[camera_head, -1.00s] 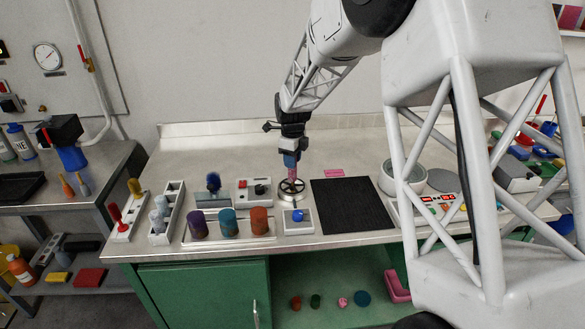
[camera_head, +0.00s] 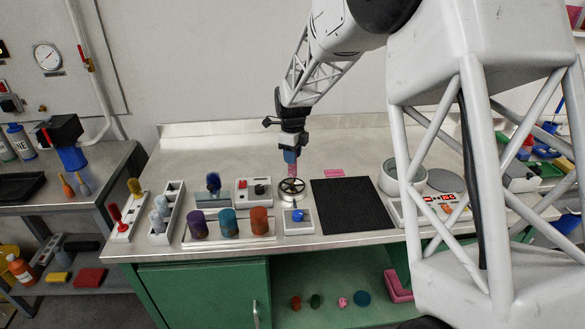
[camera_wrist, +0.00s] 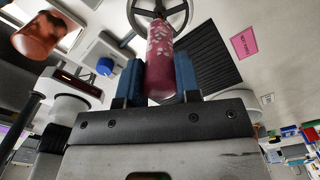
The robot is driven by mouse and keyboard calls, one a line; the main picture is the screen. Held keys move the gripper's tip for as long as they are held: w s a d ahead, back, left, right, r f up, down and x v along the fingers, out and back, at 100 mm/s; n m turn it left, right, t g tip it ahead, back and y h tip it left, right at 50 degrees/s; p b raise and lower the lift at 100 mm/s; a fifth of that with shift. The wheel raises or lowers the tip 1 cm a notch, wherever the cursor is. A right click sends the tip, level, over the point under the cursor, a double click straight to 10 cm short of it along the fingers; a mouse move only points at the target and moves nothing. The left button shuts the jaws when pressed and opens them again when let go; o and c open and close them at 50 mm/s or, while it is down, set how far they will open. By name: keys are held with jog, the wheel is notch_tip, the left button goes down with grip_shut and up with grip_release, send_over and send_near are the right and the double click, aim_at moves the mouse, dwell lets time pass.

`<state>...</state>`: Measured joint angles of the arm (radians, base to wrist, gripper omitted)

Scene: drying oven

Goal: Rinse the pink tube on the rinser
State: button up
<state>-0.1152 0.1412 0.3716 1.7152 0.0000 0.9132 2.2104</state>
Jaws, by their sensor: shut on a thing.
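My gripper (camera_head: 290,155) points down over the rear middle of the bench, its blue fingers shut on the pink tube (camera_head: 292,170). In the wrist view the pink tube (camera_wrist: 161,55) is a dark pink cylinder with pale patterned marks, held between the two blue fingers of the gripper (camera_wrist: 160,80). The rinser (camera_head: 291,188) is a round spoked metal ring on a base. The tube's far end lies over the rinser's ring (camera_wrist: 178,12) in the wrist view. I cannot tell whether tube and rinser touch.
Purple (camera_head: 198,225), teal (camera_head: 228,223) and orange (camera_head: 259,221) cylinders stand in a tray at left. A blue-knobbed device (camera_head: 298,221) sits in front of the rinser. A black mat (camera_head: 352,206) and a pink label (camera_head: 334,173) lie to the right.

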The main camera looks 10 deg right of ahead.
jog(key=shift+r, duration=0.6)
